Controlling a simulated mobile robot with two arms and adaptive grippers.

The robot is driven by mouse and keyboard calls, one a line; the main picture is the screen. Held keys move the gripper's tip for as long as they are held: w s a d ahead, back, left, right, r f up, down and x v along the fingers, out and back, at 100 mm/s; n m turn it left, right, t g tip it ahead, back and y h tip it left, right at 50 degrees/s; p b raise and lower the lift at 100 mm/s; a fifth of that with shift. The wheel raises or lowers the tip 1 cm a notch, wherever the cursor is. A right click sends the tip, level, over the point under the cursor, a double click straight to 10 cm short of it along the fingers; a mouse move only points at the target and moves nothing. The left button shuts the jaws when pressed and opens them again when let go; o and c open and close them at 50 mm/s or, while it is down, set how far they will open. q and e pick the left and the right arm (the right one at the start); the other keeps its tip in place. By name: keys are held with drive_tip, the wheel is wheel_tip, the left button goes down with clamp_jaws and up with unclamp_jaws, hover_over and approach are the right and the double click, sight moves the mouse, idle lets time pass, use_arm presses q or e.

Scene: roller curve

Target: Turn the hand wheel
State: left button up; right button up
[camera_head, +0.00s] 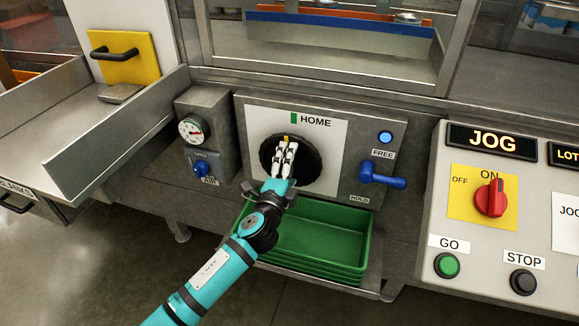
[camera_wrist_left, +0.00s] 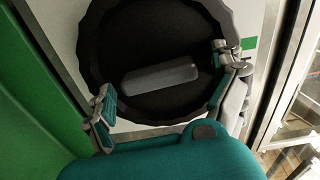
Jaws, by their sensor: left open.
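The hand wheel (camera_head: 309,163) is a black, ridged disc on a white plate marked HOME, on the grey machine front. A yellow mark shows at its top, just below the green HOME mark. In the left wrist view the wheel (camera_wrist_left: 160,90) fills the upper middle, with a grey bar across its recessed face. My left gripper (camera_head: 287,146) is in front of the wheel. In the wrist view its open fingers (camera_wrist_left: 170,85) stand at either side of the wheel's rim; whether they touch it I cannot tell. My right gripper is not in view.
A blue lever (camera_head: 382,176) between FREE and HOLD and a lit blue button (camera_head: 385,137) are right of the wheel. Green trays (camera_head: 318,243) are stacked below. A gauge (camera_head: 194,129) with a blue AIR valve is left. A JOG panel (camera_head: 470,215) stands right.

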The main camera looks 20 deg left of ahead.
use_arm(q)
drive_tip(key=shift+s, duration=0.1)
drive_tip(key=s, duration=1.1)
drive_tip(key=shift+s+a, duration=0.2)
drive_tip(key=shift+s, duration=0.2)
